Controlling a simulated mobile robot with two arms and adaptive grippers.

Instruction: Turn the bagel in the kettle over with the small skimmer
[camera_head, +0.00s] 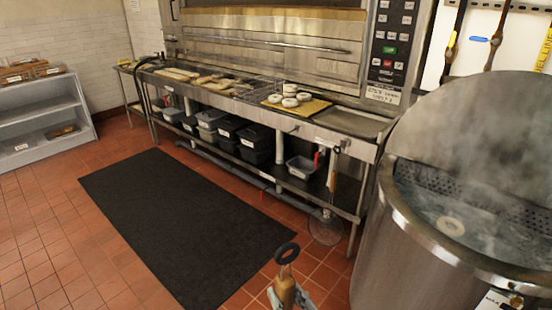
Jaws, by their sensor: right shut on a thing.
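The kettle (405,232) is a large round steel vessel at the right, full of steaming water. One pale bagel (451,226) floats in it near the left part of the water. Steam partly veils the kettle's inside. My right gripper (287,298) is at the bottom edge, left of the kettle and apart from it. It is shut on a wooden handle (286,284) with a black ring at its top end. This looks like the small skimmer's handle; its head is out of view. My left gripper is not in view.
A round wire skimmer (325,227) hangs at the front of the steel bench (345,150). Several bagels lie on a board (308,107) there. A dark mat (180,220) covers the floor in front. A low shelf (45,110) stands at the left.

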